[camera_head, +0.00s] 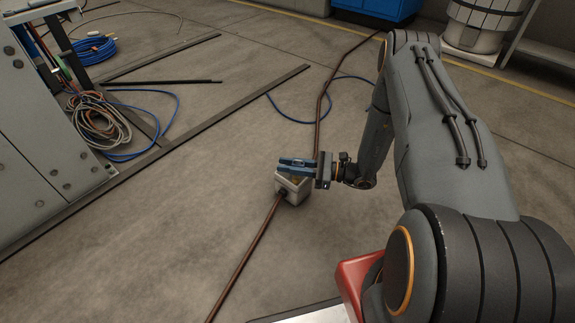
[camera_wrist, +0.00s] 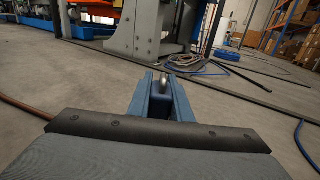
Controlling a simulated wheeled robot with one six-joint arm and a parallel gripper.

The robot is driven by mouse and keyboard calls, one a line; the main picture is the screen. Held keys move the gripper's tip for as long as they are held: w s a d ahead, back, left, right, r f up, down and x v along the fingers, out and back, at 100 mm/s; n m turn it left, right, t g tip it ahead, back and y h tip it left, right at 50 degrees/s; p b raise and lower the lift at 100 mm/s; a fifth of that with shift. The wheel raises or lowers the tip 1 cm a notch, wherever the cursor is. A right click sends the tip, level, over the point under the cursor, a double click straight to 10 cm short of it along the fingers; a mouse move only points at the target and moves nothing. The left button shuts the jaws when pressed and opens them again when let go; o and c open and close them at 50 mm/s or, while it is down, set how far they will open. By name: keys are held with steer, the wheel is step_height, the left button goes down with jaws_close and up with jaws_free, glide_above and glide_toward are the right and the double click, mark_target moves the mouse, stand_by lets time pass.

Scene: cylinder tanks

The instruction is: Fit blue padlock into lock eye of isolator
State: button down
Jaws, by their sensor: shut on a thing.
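My gripper (camera_head: 297,163) has blue fingers and shows in the middle of the head view. In the wrist view my gripper (camera_wrist: 163,88) is shut on the blue padlock (camera_wrist: 160,101), which sits between the two fingers. The padlock's metal shackle points away from the wrist, past the fingertips. In the head view a small whitish box, apparently the isolator (camera_head: 293,192), lies right below my fingers with a brown cable at it. I cannot tell whether the padlock touches it. The lock eye cannot be made out, and the wrist view does not clearly show the box.
A brown cable (camera_head: 246,254) runs across the floor. A grey cabinet (camera_head: 45,140) stands at the left with coiled hoses (camera_head: 100,122) beside it. A blue hose (camera_head: 292,114) and dark floor strips (camera_head: 165,55) lie farther off. The floor around the box is mostly clear.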

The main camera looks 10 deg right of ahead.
steer(key=shift+f+b, duration=0.8)
steer(key=shift+f, duration=0.7)
steer(key=c, duration=1.5)
jaws_free()
steer(key=shift+c, duration=0.2)
steer(key=p+v, duration=0.2)
steer(key=v, duration=0.5)
steer(key=shift+s+d, duration=0.15)
steer(key=shift+d, duration=0.2)
steer(key=shift+r+p, duration=0.1)
steer(key=shift+p, duration=0.2)
